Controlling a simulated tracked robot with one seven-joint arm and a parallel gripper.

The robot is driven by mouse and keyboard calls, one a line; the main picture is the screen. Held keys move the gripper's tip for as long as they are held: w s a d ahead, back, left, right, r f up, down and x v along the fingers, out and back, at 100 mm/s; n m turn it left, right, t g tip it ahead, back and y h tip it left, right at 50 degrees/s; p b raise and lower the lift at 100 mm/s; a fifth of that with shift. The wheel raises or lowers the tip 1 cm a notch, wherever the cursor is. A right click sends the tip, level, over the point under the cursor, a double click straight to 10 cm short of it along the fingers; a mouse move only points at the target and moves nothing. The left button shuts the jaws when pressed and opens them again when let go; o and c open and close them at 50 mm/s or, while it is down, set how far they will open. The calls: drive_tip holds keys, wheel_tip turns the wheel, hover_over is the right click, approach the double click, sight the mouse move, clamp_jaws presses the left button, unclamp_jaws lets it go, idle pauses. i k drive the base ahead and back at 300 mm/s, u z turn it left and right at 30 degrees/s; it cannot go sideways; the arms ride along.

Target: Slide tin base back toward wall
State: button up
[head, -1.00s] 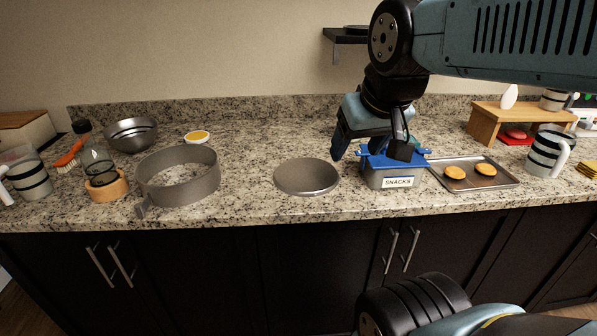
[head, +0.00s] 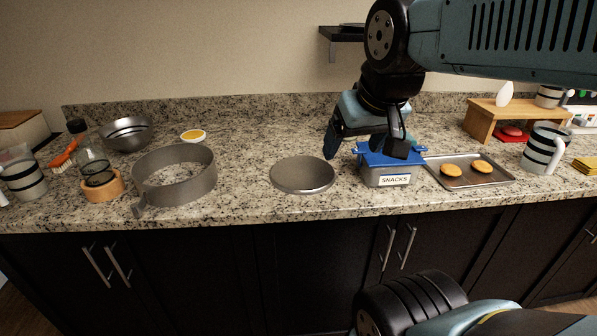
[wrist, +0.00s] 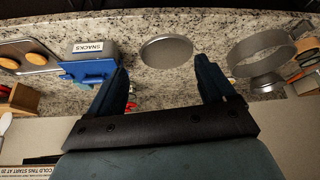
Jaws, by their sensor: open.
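The tin base (head: 302,175) is a flat round grey metal disc lying on the granite counter near its front edge. It also shows in the wrist view (wrist: 166,51), beyond and between my two fingers. My gripper (head: 345,150) is open and empty above the counter, to the right of the disc and close to the blue lid of the snacks tin. In the wrist view the two blue-black fingers (wrist: 163,85) are spread wide apart. The wall (head: 220,50) stands behind the counter, above a granite backsplash.
A grey springform ring (head: 175,190) stands left of the disc. The snacks tin (head: 388,180) with a blue lid stands close on its right, then a tray (head: 455,182) with two cookies. Counter behind the disc looks clear up to the backsplash (head: 260,107).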

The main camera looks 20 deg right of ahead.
sight(297, 174)
drive_tip(key=z, duration=1)
drive_tip(key=i, duration=0.1)
drive_tip(key=u, duration=2.65)
drive_tip(key=k, duration=1.15)
drive_tip(key=z, duration=1.55)
drive_tip(key=i, duration=0.5)
drive_tip(key=u, duration=0.2)
